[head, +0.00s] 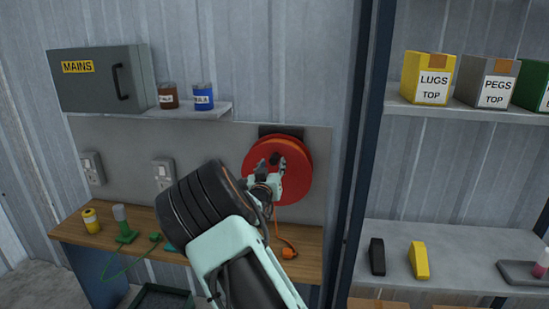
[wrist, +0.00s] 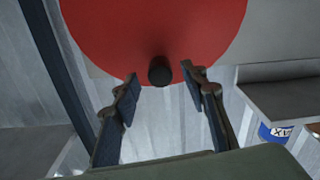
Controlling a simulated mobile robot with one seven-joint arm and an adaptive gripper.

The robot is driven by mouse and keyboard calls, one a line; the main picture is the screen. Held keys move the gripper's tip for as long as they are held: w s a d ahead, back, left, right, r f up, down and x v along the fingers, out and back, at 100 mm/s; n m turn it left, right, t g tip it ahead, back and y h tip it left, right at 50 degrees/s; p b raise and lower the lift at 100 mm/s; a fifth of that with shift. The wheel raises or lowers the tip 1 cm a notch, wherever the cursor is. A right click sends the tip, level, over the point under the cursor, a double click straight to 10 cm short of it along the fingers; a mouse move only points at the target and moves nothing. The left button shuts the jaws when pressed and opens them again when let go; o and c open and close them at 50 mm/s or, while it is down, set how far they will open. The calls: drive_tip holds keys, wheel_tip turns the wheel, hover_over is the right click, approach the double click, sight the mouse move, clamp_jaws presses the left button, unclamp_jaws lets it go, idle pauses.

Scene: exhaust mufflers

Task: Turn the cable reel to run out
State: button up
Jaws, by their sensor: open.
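The red cable reel (head: 300,165) hangs on the wall panel above the wooden bench. An orange cable runs down from it to an orange plug (head: 288,252) at the bench. My gripper (head: 276,168) is in front of the reel's left part and hides some of its face. In the wrist view the red disc (wrist: 150,30) fills the top, with a dark round knob (wrist: 160,72) near its lower edge. My gripper (wrist: 160,82) is open, one finger on each side of the knob, with visible gaps. Contact with the reel cannot be told.
A grey MAINS box (head: 100,80) and brown and blue cans (head: 203,97) are upper left. Sockets (head: 163,172) are left of my arm. A dark post (head: 365,150) stands right of the reel, beside shelves with boxes (head: 427,78).

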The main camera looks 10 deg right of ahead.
drive_tip(key=shift+p+x, duration=0.4)
drive_tip(key=shift+x, duration=2.05)
clamp_jaws()
